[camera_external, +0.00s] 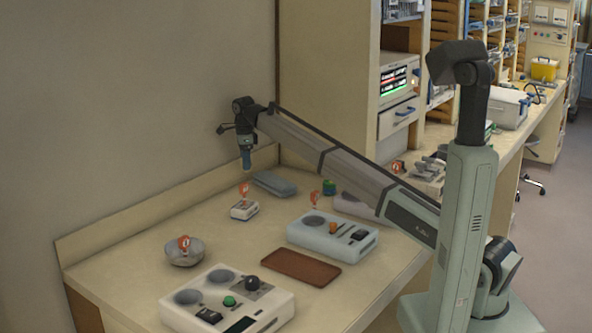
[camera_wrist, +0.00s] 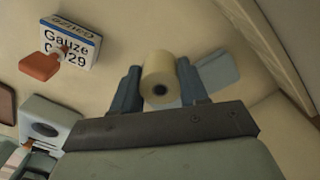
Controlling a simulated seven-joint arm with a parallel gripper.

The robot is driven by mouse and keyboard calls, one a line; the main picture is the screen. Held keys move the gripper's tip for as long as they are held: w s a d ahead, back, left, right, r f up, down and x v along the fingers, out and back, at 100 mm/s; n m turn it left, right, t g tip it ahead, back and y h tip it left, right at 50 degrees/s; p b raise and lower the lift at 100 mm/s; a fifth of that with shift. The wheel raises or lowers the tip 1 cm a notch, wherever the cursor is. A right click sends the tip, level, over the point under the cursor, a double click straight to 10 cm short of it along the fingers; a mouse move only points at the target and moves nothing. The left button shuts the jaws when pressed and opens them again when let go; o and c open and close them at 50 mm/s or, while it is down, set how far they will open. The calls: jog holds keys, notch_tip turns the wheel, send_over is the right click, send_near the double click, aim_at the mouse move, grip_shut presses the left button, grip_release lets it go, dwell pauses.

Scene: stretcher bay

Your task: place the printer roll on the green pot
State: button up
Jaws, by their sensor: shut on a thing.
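The printer roll (camera_wrist: 160,72) is a cream cylinder with a dark core hole, held between my gripper's two fingers in the wrist view. My gripper (camera_external: 246,160) is shut on it, pointing down above the back of the counter in the external view. The roll cannot be made out clearly there. The green pot (camera_external: 329,187) is a small green cylinder standing at the back right of the counter, to the right of my gripper and apart from it. I cannot make out the pot in the wrist view.
A gauze box (camera_external: 243,211) with an orange piece stands below my gripper. A blue-grey case (camera_external: 274,184) lies behind it. A grey bowl (camera_external: 184,254), brown tray (camera_external: 301,268), light-blue device (camera_external: 330,239) and white control box (camera_external: 228,303) occupy the counter. A wall borders the back.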

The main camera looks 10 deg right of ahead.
jog(key=w+d+r+m, duration=0.1)
jog(key=w+d, duration=0.2)
jog(key=d, duration=0.2)
jog(key=w+d+r, duration=0.2)
jog(key=d, duration=0.3)
jog(key=r+m, duration=0.1)
jog(key=r, duration=0.1)
send_over(329, 182)
jog(key=shift+w+f, duration=0.2)
jog(key=shift+f, duration=4.7)
jog(key=shift+f, duration=0.15)
jog(key=o, duration=1.1)
jog(key=shift+c, duration=0.2)
